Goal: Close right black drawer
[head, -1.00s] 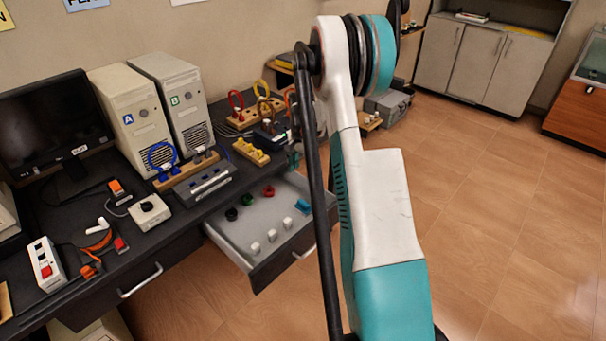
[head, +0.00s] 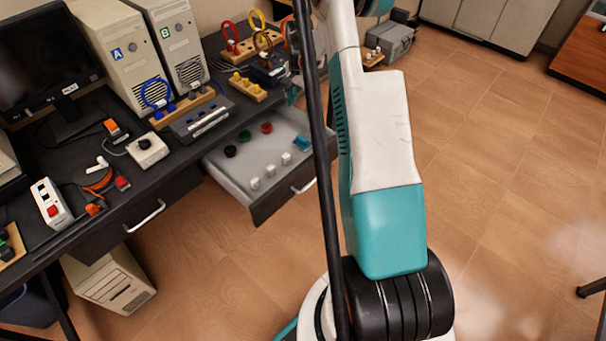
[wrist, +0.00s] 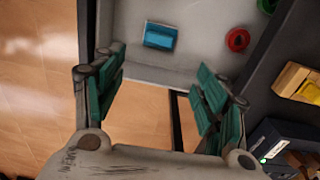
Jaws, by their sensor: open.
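The right black drawer (head: 272,202) stands pulled out under the desk, with a dark front, a metal handle (head: 303,186) and a pale grey interior. Inside lie white, black, green and red pieces and a blue block (head: 302,143). The blue block (wrist: 160,36) and a red ring (wrist: 237,40) also show in the wrist view. My gripper (wrist: 160,95) is open and empty at the drawer's right side wall, its left finger over the front panel's end. I cannot tell whether it touches. In the head view my arm hides part of the drawer's right end and most of the gripper.
The desk (head: 185,165) carries a monitor (head: 45,65), two computer towers (head: 165,40) and several small devices. A closed left drawer (head: 150,215) sits beside the open one. A beige case (head: 105,280) stands below. The tiled floor (head: 490,190) to the right is largely clear.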

